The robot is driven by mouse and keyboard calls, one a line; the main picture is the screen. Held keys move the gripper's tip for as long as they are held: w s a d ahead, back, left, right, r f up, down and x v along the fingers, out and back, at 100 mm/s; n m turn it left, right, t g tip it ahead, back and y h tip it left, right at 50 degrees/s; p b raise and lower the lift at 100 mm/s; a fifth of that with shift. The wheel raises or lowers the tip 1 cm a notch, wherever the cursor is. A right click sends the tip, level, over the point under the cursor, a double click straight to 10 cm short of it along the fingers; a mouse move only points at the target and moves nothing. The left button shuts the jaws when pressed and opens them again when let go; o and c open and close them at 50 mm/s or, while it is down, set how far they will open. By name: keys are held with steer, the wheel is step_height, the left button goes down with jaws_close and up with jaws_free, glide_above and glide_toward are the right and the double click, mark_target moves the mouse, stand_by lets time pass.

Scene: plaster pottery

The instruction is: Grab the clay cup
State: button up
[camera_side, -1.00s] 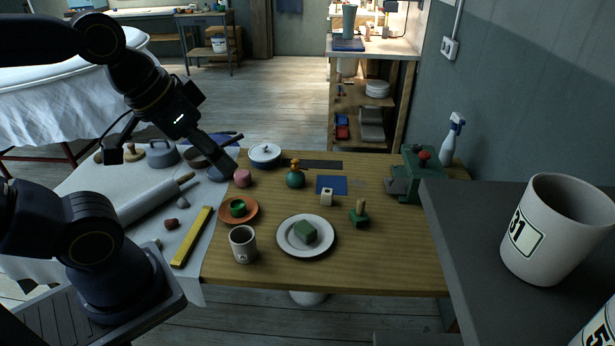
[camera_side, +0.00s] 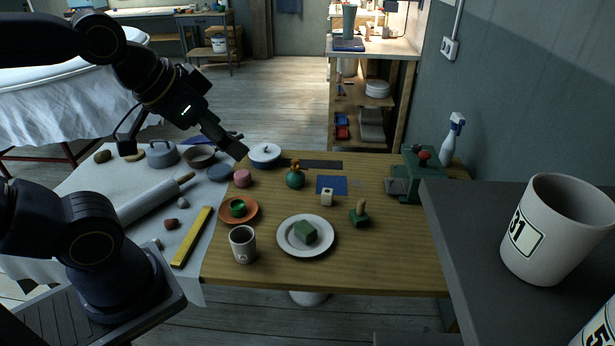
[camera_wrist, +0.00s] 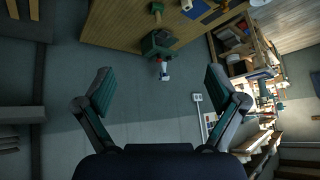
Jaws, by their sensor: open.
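A pale clay cup (camera_side: 243,244) stands upright near the front left of the wooden table, its dark opening facing up. My gripper (camera_side: 236,148) is in the air above the back left of the table, well apart from this cup. In the wrist view my gripper (camera_wrist: 158,80) is open, with nothing between its fingers. The wrist view looks past the table toward the wall and floor, and the cup does not show there.
A white plate (camera_side: 289,242) with a green block is right of the cup. An orange saucer (camera_side: 251,217) with a green cup sits behind it. A yellow bar (camera_side: 191,237) lies left. A large cup marked 31 (camera_side: 555,238) stands on the grey shelf at right.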

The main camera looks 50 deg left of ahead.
steer(key=w+a+f+m+t+y, duration=0.1)
steer(key=w+a+f+m, duration=0.25)
steer(key=w, duration=0.45)
steer(key=g+h, duration=0.3)
steer(key=g, duration=0.2)
glide_toward(246, 240)
steer(key=d, duration=0.3)
steer(key=shift+n, duration=0.45)
steer(key=x, duration=0.7)
steer(key=shift+s+a+f, duration=0.1)
steer(key=shift+f, duration=0.05)
steer(key=c, duration=1.4)
